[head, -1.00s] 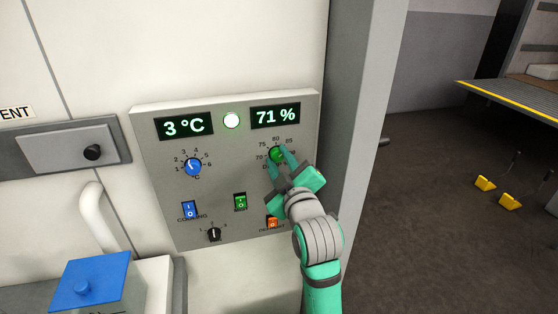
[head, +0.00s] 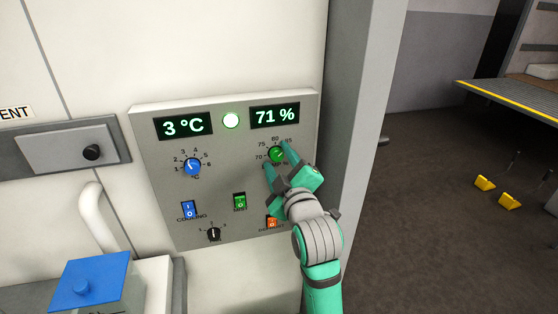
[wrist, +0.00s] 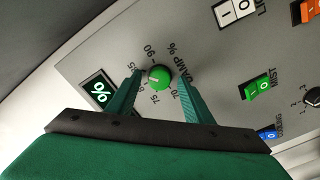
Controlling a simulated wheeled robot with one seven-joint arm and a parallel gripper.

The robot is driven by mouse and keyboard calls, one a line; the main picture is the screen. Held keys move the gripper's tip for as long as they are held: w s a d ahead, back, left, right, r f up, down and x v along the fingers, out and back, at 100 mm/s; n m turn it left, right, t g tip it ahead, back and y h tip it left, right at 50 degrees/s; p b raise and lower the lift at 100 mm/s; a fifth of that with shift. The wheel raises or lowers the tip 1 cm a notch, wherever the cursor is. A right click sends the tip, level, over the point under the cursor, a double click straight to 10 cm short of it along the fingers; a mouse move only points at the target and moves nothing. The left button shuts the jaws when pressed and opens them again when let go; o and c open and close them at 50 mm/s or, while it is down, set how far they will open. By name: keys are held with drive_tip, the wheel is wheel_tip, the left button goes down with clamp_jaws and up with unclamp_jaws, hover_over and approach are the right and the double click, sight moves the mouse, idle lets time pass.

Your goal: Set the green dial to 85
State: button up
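The green dial (head: 276,155) is on the upper right of the grey control panel, below a display (head: 275,116) that reads 71 %. My gripper (head: 276,158) is at the dial, its fingers open. In the wrist view, the green dial (wrist: 160,77) lies between the two fingertips of my gripper (wrist: 161,76), with a gap on each side. A pale mark shows on the dial's face. The scale numbers 70, 75, 85 and 90 show around it; the fingers partly cover the scale.
The panel (head: 230,180) also has a blue dial (head: 193,167), a blue switch (head: 189,210), a green switch (head: 240,202), an orange switch (head: 271,222) and a small black knob (head: 213,234). A grey post (head: 362,130) stands close to the panel's right side.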

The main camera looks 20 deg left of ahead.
drive_tip(key=shift+s, duration=0.1)
drive_tip(key=v, duration=1)
drive_tip(key=shift+s+d, duration=0.2)
drive_tip(key=shift+d, duration=0.1)
